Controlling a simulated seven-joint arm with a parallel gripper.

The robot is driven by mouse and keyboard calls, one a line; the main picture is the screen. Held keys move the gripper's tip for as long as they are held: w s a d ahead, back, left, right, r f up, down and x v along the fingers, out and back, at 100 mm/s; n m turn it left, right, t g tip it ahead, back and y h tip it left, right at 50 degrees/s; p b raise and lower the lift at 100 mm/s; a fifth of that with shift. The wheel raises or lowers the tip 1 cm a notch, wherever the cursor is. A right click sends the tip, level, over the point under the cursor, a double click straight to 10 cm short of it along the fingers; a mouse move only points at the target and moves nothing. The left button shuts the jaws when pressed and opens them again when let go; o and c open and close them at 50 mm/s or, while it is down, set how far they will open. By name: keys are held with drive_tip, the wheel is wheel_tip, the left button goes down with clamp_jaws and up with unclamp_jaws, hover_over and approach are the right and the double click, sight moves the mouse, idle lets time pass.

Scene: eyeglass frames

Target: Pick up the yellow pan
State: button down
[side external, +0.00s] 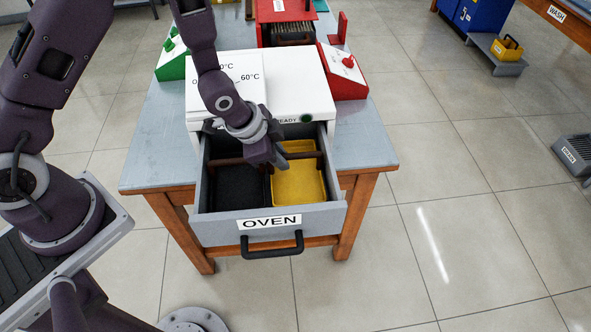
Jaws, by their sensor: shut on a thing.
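The yellow pan (299,186) lies in the right part of the open drawer labelled OVEN (224,229). My gripper (277,160) is inside the drawer, pointing down at the upper left of the yellow pan. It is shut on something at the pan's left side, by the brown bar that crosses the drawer. The fingertips are small and partly hidden, but the thing between them appears to be the yellow pan's edge. The pan looks flat and low in the drawer. A black pan or surface (238,188) fills the left part.
The white oven (300,75) stands behind the drawer on a grey table (160,150). A red device with a knob (344,72) is to its right and a green one (171,58) to its left. The drawer's front wall and black handle (272,247) face forward.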

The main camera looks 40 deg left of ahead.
drive_tip(key=shift+r, duration=0.15)
drive_tip(key=shift+r, duration=0.35)
drive_tip(key=s+d, duration=0.3)
drive_tip(key=shift+r, duration=0.1)
wheel_tip(320, 180, up, 14)
drive_tip(key=shift+w, duration=0.1)
idle(0.5)
